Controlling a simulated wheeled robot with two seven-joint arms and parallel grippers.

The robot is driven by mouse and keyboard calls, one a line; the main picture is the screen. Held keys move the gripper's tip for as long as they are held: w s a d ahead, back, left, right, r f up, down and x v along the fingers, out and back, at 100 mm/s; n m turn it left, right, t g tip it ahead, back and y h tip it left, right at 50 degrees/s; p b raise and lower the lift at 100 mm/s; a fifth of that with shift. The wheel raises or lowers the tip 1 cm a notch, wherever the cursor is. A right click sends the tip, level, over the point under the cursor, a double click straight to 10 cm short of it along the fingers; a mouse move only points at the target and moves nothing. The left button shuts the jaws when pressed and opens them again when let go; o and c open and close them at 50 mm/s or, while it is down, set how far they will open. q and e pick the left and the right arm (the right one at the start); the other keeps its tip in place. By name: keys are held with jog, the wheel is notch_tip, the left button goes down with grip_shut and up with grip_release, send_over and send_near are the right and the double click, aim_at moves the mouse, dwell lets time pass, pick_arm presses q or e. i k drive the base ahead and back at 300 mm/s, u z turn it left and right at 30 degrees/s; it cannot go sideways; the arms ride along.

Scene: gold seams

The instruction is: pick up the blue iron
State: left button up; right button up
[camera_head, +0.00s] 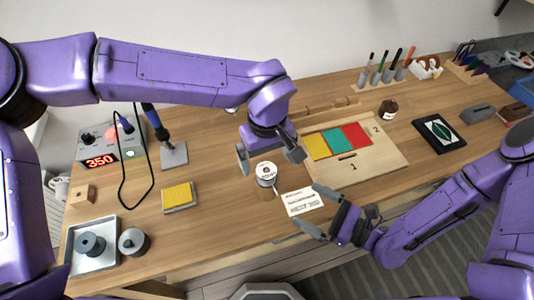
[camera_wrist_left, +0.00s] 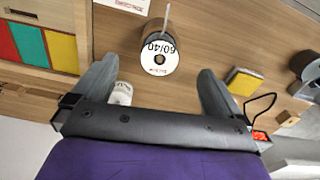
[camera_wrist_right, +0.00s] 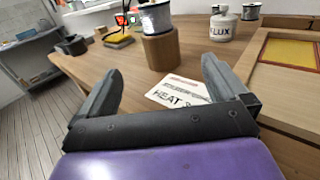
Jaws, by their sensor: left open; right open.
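The blue iron (camera_head: 152,116) leans in its stand (camera_head: 173,155) at the left of the table, handle up, with a black cord looping down beside it. It stands next to the station (camera_head: 97,152) with a red 350 display. My left gripper (camera_head: 268,156) is open and empty above the white solder spool, well to the right of the iron. In the left wrist view the spool (camera_wrist_left: 159,56) shows between the open fingers. My right gripper (camera_head: 319,210) is open and empty near the table's front edge, further from the iron. The iron is not clear in either wrist view.
A yellow sponge (camera_head: 179,194) lies below the stand. A white card (camera_head: 300,202) and a wooden board (camera_head: 385,162) with coloured panels lie right of the solder spool (camera_head: 266,172). Table between stand and spool is clear.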

aim_at(149, 109)
jog(key=k, duration=1)
